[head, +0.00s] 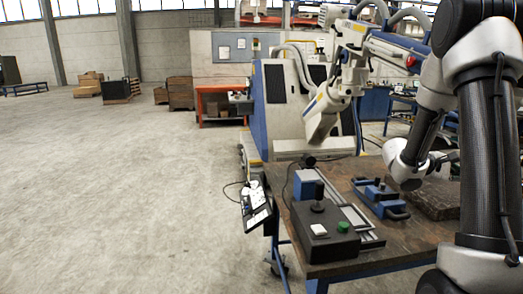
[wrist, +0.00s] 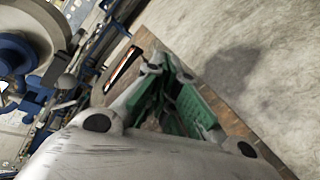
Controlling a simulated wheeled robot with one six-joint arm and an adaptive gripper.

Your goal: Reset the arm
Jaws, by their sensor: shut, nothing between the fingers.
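A large white and blue jointed arm (head: 352,65) stands behind the workbench in the head view. Its broad white end (head: 322,115) hangs down, tilted, above the far side of the bench. My gripper (wrist: 182,108) shows in the wrist view with green finger pads drawn together and no object between them. It points toward a bench edge and the floor. In the head view my own arm fills the right side, and my gripper cannot be made out there. I cannot tell from these frames whether the gripper touches anything.
The brown workbench (head: 432,232) carries a black control box (head: 325,232) with a green button and a black knob, a blue clamp-like fixture (head: 380,195), and a dark slab (head: 433,203). Open concrete floor (head: 120,190) lies left. A round grey machine part (wrist: 28,50) is left in the wrist view.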

